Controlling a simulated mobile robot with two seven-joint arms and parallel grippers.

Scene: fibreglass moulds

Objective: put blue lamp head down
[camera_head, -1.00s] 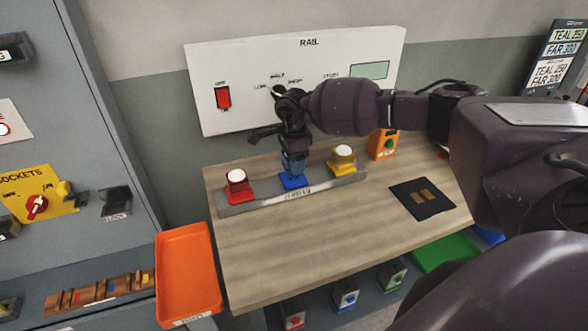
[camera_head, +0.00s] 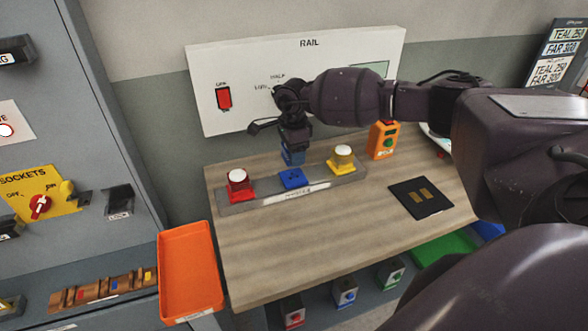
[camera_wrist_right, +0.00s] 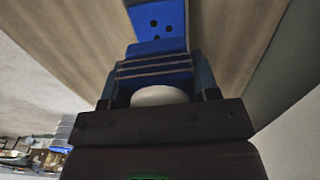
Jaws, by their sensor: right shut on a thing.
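My right gripper (camera_head: 292,142) points down over the workbench and is shut on the blue lamp head (camera_head: 292,157). The lamp head is a little above the blue base plate (camera_head: 292,178) on the grey strip, apart from it. In the right wrist view the lamp head (camera_wrist_right: 158,70) shows ribbed blue sides and a white dome between the fingers of the gripper (camera_wrist_right: 158,88). The blue base plate with small dark holes (camera_wrist_right: 158,20) lies beyond it. The gripper hides most of the lamp head in the head view. My left gripper is not in view.
A red lamp (camera_head: 238,185) and a yellow lamp (camera_head: 342,160) stand on either side on the grey strip (camera_head: 262,197). A dark pad (camera_head: 420,198) lies to the right. An orange tray (camera_head: 190,270) is at the left. The front of the wooden bench (camera_head: 320,230) is clear.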

